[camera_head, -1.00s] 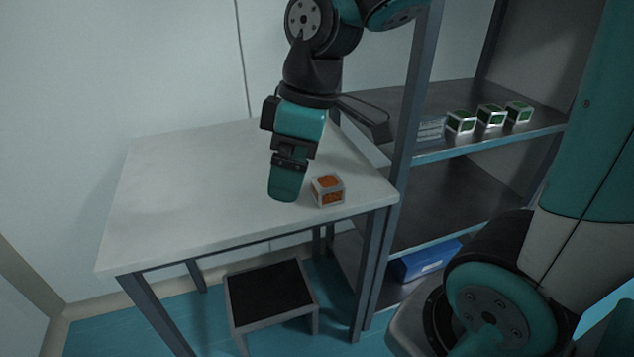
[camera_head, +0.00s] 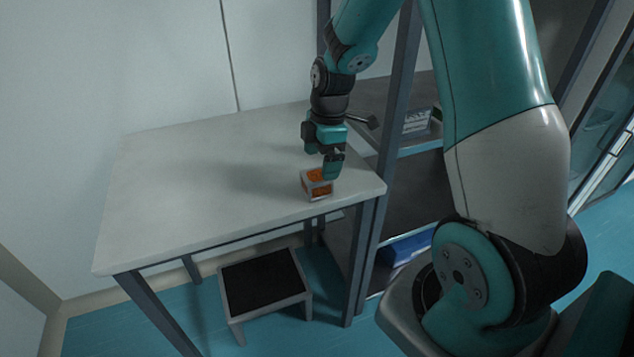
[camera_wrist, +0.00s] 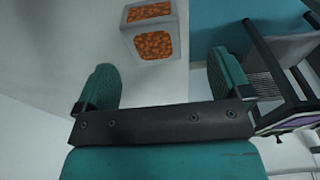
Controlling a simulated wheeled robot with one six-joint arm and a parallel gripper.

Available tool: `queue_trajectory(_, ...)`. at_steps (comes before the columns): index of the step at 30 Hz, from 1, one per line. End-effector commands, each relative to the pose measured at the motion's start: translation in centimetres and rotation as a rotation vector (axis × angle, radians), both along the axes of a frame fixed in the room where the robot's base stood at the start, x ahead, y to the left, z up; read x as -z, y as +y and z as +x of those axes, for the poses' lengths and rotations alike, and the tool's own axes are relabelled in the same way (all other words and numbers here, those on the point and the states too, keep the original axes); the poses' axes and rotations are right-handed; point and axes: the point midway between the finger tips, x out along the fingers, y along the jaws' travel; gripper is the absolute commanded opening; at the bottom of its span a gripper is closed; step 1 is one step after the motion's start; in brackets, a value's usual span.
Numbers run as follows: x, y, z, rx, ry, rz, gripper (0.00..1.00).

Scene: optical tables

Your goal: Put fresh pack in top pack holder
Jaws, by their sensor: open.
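A small cube-shaped pack with orange faces in a pale frame (camera_head: 313,190) sits on the white table near its right front corner. It also shows in the wrist view (camera_wrist: 152,46), ahead of the fingers and roughly in line with the space between them. My gripper (camera_head: 332,168) points down right at the pack and overlaps its right side in the head view. In the wrist view my gripper (camera_wrist: 164,82) has its two teal fingers wide apart with nothing between them. A green-topped item (camera_head: 437,114) on the shelf is mostly hidden by my arm. I cannot identify a top pack holder.
The white table (camera_head: 190,190) is otherwise clear. A dark shelf rack stands to its right, with a grey striped item (camera_head: 416,122) on the upper shelf and a blue box (camera_head: 402,249) low down. A black-topped step stool (camera_head: 264,288) stands below the table front.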

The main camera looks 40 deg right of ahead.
Motion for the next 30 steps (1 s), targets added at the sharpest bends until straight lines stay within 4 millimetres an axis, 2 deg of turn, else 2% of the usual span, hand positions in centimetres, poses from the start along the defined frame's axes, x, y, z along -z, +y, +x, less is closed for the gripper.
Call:
queue_trajectory(8,2.2,0.2,0.2,0.0,0.002,0.001,0.96)
queue_trajectory(16,6.0,0.5,0.9,0.0,0.002,0.002,0.96)
queue_trajectory(25,6.7,0.6,1.0,0.0,-0.002,0.0,0.96)
queue_trajectory(26,6.7,0.6,1.0,0.0,-0.002,0.0,0.91)
queue_trajectory(30,6.7,0.6,1.0,0.0,-0.001,0.001,0.59)
